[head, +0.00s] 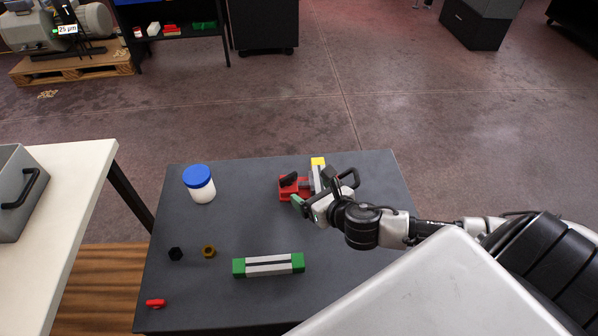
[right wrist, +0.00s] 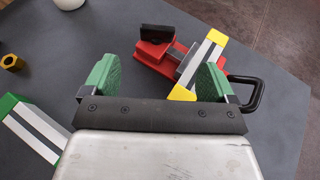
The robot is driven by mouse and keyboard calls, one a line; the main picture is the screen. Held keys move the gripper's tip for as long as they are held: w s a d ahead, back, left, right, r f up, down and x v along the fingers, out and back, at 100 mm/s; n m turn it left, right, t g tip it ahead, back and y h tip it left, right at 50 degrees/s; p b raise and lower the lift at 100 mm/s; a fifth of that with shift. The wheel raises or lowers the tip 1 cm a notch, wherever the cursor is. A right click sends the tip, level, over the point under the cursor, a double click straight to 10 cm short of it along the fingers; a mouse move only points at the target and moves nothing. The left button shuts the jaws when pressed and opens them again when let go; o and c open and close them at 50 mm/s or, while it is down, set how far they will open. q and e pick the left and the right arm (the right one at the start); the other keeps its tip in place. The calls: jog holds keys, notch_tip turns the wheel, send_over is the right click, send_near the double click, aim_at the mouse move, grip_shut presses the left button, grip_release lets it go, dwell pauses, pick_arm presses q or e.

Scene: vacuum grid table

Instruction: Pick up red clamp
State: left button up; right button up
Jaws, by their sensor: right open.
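The red clamp (head: 287,194), a red body with a black block on top, lies near the far right of the dark table. It also shows in the right wrist view (right wrist: 151,55), beyond the fingers. A silver bar with yellow ends (right wrist: 201,62) lies close against its right side; whether they touch is unclear. My right gripper (head: 313,199) is at the clamp's near right side and hides part of it in the head view. In the right wrist view its green-padded fingers (right wrist: 157,80) are wide apart with nothing between the pads. My left gripper is not in view.
A silver bar with green ends (head: 269,264) lies nearer on the table (head: 215,300). A white jar with blue lid (head: 199,184), a black nut (head: 175,254), a brass nut (head: 209,251) and a small red piece (head: 155,303) lie left. The table's middle is clear.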

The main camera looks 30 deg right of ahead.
aim_at(290, 178)
jog(key=x, duration=0.4)
jog(key=shift+w, duration=0.3)
jog(key=shift+w+f, duration=0.2)
jog(key=shift+w, duration=0.1)
jog(key=x, duration=0.4)
jog(key=shift+w+a+f, duration=0.1)
jog(key=shift+a+f, duration=0.1)
jog(key=shift+a, duration=0.1)
jog(key=shift+w+f, duration=0.1)
jog(key=shift+w, duration=0.15)
jog(key=shift+c, duration=0.4)
jog(key=shift+s, duration=0.1)
jog(key=shift+c, duration=1.3)
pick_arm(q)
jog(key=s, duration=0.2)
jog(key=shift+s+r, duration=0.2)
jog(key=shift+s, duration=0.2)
pick_arm(e)
jog(key=c, duration=0.9)
